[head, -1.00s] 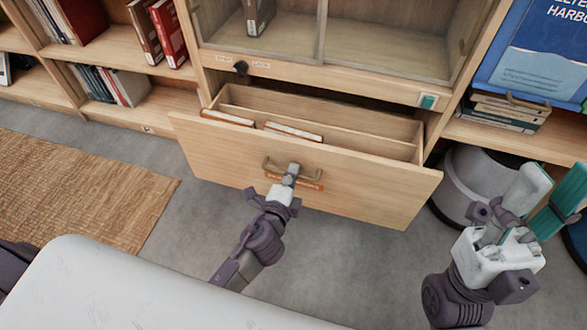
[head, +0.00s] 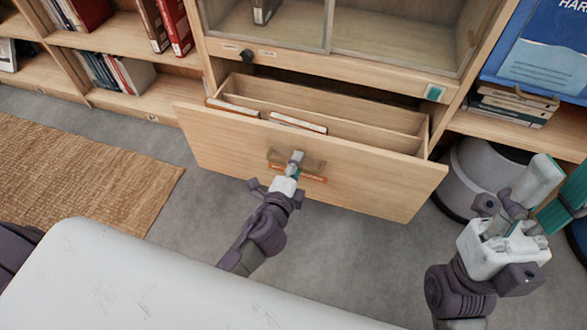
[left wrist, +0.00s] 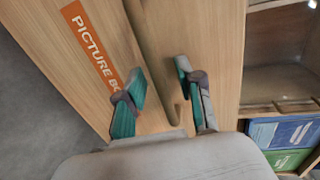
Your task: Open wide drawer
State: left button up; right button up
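The wide drawer (head: 340,175) of light wood is pulled well out of the cabinet, with its inside showing. Its bar handle (head: 315,165) sits mid-front above an orange label, which reads "PICTURE BO…" in the left wrist view. My left gripper (head: 295,160) is at the handle. In the left wrist view its teal-padded fingers (left wrist: 162,80) stand apart on either side of the handle bar (left wrist: 160,60), with gaps showing. My right gripper (head: 555,190) is open and empty, right of the drawer.
A few thin books (head: 298,122) lie in the drawer. A grey round bin (head: 480,175) stands close to the drawer's right side. Bookshelves (head: 130,60) flank the cabinet. A woven rug (head: 90,180) lies at left; grey floor is clear before the drawer.

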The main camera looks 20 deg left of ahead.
pick_arm(q)
jog(key=v, duration=1.2)
